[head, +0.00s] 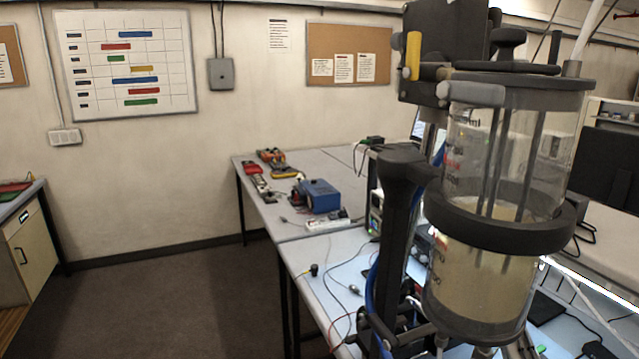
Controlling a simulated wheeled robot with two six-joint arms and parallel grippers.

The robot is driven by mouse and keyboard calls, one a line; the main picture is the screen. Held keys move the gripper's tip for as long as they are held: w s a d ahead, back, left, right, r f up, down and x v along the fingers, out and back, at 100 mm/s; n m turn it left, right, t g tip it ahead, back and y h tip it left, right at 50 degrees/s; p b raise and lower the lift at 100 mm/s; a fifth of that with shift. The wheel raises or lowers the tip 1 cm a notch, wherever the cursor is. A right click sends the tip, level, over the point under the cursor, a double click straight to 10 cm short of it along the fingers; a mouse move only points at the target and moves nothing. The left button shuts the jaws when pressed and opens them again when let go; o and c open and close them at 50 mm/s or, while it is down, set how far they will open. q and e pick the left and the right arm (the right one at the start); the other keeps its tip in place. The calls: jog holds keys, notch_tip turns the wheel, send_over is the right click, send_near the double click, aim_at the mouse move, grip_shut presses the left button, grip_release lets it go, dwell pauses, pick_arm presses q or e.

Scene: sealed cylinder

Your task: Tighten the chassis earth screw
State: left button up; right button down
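I cannot make out a chassis earth screw, or a screwdriver, in the head view. A large clear cylinder (480,285) stands close to me at the right, upright. Its lower part holds a cloudy yellowish content, and several rods run down inside. A dark lid (532,97) covers its top, and a black ring (500,232) goes around its middle. A black upright support (397,235) stands along its left side. The cylinder hides much of the bench behind it. Neither of my grippers shows.
A pale workbench (318,262) runs behind and below the cylinder, with loose cables on it. A blue box (318,196), a white power strip (327,224) and red and yellow tools lie farther back. A cabinet (32,250) stands at far left. The floor (165,305) between is clear.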

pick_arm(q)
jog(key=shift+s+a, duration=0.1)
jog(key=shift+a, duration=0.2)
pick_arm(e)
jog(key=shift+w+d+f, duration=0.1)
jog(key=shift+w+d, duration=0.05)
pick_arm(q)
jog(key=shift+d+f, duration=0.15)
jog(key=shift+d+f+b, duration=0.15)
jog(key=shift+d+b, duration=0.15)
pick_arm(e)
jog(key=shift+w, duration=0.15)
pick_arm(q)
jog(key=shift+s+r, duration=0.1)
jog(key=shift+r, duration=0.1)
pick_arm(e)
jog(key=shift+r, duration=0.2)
pick_arm(q)
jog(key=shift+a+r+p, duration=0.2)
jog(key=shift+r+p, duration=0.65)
jog(key=shift+p, duration=0.2)
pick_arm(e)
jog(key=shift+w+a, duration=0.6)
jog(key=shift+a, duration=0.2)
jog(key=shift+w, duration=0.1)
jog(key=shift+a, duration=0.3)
